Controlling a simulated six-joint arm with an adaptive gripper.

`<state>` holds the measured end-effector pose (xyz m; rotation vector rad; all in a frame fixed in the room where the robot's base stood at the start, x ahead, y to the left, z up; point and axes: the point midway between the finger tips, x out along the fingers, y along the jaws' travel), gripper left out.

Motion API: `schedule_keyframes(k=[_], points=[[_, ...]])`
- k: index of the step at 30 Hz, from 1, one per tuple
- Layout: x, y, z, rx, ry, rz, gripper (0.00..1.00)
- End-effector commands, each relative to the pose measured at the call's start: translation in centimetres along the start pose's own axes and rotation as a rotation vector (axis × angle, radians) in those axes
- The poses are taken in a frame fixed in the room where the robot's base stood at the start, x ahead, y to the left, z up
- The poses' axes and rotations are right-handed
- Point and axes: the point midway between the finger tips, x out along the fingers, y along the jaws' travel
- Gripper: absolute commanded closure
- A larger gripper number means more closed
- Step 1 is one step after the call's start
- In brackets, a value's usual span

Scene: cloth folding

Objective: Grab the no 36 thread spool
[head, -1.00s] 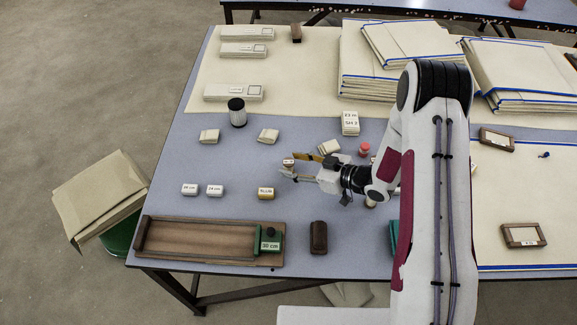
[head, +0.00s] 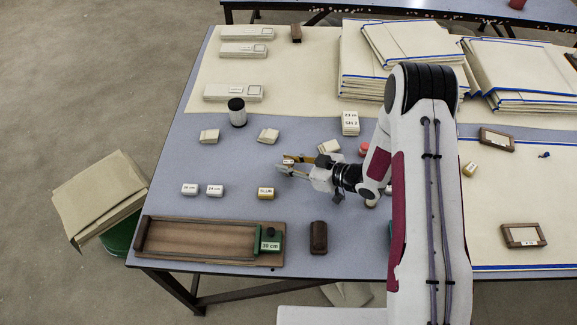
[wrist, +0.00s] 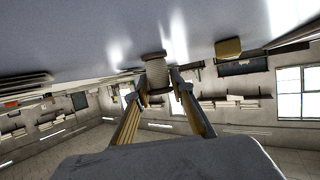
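A small thread spool (head: 288,160) with a brownish top stands on the grey-blue table (head: 225,170). The writing on it is too small to read. My gripper (head: 293,167) reaches left, with a finger on either side of the spool. In the wrist view, the pale spool (wrist: 156,72) sits between the two fingertips of my gripper (wrist: 158,80). The fingers are apart, and a narrow gap seems to show at the right fingertip. The wrist picture appears upside down.
A wooden tray (head: 190,240) and a brown block (head: 318,238) are near the front edge. A dark-topped spool (head: 237,113) stands behind left. A reddish spool (head: 363,149) is near my wrist.

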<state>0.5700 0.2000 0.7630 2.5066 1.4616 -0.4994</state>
Motion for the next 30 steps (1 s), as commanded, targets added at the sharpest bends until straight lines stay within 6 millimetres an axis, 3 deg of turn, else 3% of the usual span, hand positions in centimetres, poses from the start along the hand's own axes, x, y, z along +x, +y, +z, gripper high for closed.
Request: schedule_keyframes(k=[16, 30], points=[[-0.2, 0.0, -0.6, -0.001, 0.001, 0.000, 0.93], [-1.9, 0.0, -4.8, -0.003, 0.001, 0.001, 0.93]])
